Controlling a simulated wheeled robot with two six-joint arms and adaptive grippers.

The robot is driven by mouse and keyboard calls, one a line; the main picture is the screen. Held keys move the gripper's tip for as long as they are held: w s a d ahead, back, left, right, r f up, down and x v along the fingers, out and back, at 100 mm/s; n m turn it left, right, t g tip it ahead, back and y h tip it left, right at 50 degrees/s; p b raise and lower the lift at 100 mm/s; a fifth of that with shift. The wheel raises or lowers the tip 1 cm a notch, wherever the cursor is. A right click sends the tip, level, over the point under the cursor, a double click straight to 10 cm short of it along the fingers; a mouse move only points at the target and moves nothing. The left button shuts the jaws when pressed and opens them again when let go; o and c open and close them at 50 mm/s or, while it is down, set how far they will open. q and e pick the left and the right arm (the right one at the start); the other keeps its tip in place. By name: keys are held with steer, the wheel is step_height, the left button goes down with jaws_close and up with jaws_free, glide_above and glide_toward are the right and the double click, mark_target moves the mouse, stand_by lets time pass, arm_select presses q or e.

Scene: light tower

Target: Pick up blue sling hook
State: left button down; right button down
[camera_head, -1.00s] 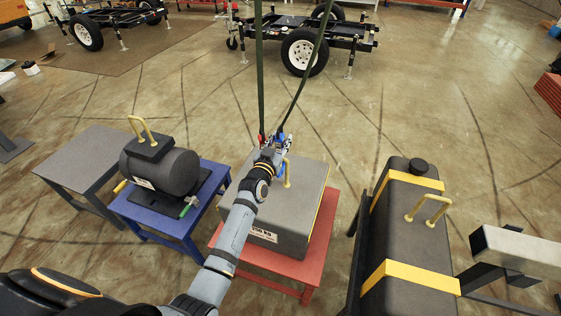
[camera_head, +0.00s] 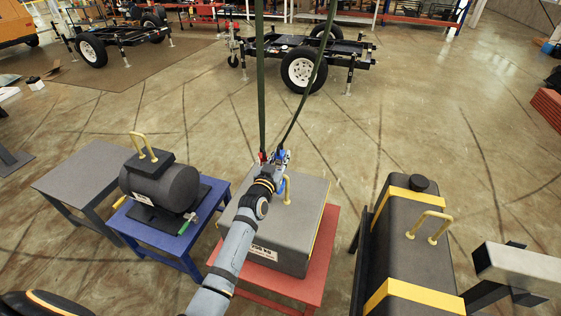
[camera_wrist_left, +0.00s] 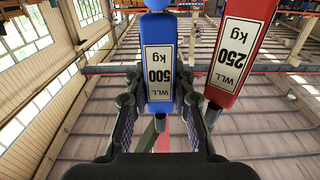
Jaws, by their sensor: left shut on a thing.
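The blue sling hook (camera_head: 283,155) hangs on a dark green strap above the grey box. In the left wrist view its blue body (camera_wrist_left: 160,33) carries a white label reading WLL 500 kg, upside down. My left gripper (camera_head: 277,165) is shut on the blue hook, with one finger on each side of its body in the left wrist view (camera_wrist_left: 160,100). The red sling hook (camera_head: 264,157) hangs close on the left in the head view. In the wrist view the red one (camera_wrist_left: 238,45), labelled WLL 250 kg, is just outside the right finger. My right gripper is not in view.
The grey box (camera_head: 262,228) with a yellow handle sits on a red table (camera_head: 322,255). A dark cylinder (camera_head: 165,186) stands on a blue table (camera_head: 160,235) to the left. A dark tank (camera_head: 415,265) with yellow bands is at right. Trailer frames stand behind, across open floor.

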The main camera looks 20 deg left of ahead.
arm_select(q)
steer(key=shift+r, duration=0.85)
steer(key=s+b, duration=0.2)
steer(key=s, duration=1.6)
steer(key=shift+a, duration=0.4)
